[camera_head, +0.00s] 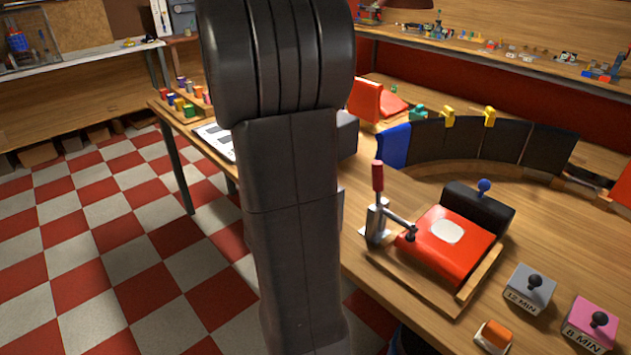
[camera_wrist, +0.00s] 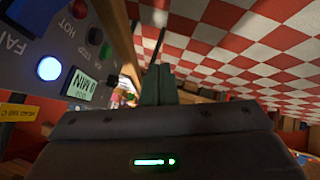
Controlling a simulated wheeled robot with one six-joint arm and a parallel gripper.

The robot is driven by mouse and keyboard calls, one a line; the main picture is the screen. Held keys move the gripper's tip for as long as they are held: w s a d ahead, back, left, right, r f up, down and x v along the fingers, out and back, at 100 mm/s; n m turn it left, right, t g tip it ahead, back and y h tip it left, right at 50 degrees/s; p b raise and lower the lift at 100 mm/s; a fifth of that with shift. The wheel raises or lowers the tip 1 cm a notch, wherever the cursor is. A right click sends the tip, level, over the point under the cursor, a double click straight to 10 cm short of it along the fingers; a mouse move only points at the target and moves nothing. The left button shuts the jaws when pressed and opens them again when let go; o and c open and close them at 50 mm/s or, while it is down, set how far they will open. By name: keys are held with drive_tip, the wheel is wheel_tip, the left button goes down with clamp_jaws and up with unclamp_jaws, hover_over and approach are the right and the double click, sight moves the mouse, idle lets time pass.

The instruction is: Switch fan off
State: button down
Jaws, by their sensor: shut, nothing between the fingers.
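In the wrist view a grey control panel (camera_wrist: 55,40) fills the upper left, seen at a tilt. It has lettering that reads "FA…", partly cut off, probably the fan label. A round light or button (camera_wrist: 49,68) glows bluish white beside that lettering. A dark blue part (camera_wrist: 30,14) sits at the panel's top left corner; I cannot tell if it is a switch. My gripper (camera_wrist: 158,72) is shut and empty, to the right of the panel and apart from it. The head view does not show the gripper; my arm blocks the middle.
The panel also has a small display (camera_wrist: 80,86) reading "0 MIN", dark knobs (camera_wrist: 95,36) and a yellow label (camera_wrist: 15,113). Checkered floor lies open at left.

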drive_tip(key=a+n+g+y+p, duration=0.1)
drive_tip(key=a+n+y, duration=0.6)
drive_tip(key=a, duration=1.1)
drive_tip(key=shift+w+a+r+g+y+p, duration=0.2)
drive_tip(key=shift+r+g+y+p, duration=0.25)
drive_tip(key=shift+p, duration=0.2)
drive_tip(key=shift+s, duration=0.1)
